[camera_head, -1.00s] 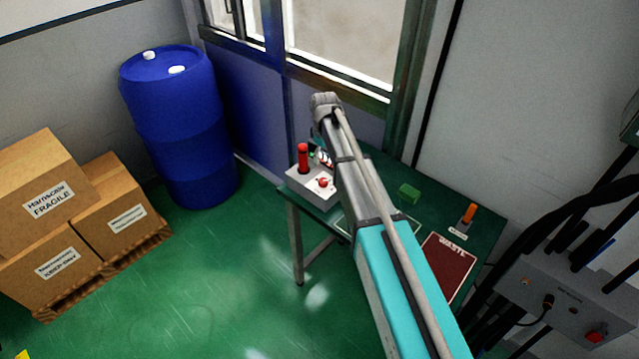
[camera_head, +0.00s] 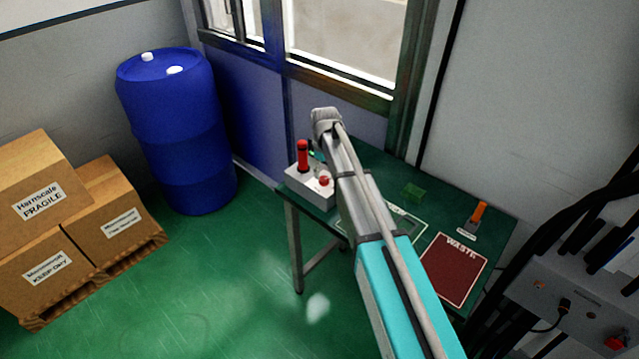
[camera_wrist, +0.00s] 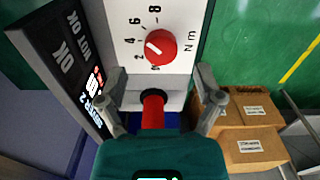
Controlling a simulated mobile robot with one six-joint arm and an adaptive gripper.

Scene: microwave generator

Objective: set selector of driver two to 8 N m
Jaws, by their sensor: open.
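A red selector knob (camera_wrist: 161,46) with a white mark sits on a pale panel (camera_wrist: 178,15) in the wrist view. Around it are printed 2, 4, 6, 8 and N m; the mark seems to point up-left towards 4, but is small. A red driver handle (camera_wrist: 153,112) stands upright below the knob. My gripper (camera_wrist: 160,77) is open, its fingers either side of the handle and below the knob, touching neither as far as I can tell. In the head view the handle (camera_head: 302,156) and knob (camera_head: 324,181) show on the box (camera_head: 308,188); my arm mostly hides the gripper.
A dark display (camera_wrist: 68,60) with OK and NOT OK stands left of the panel. A blue barrel (camera_head: 175,130) and cartons (camera_head: 110,220) stand left.

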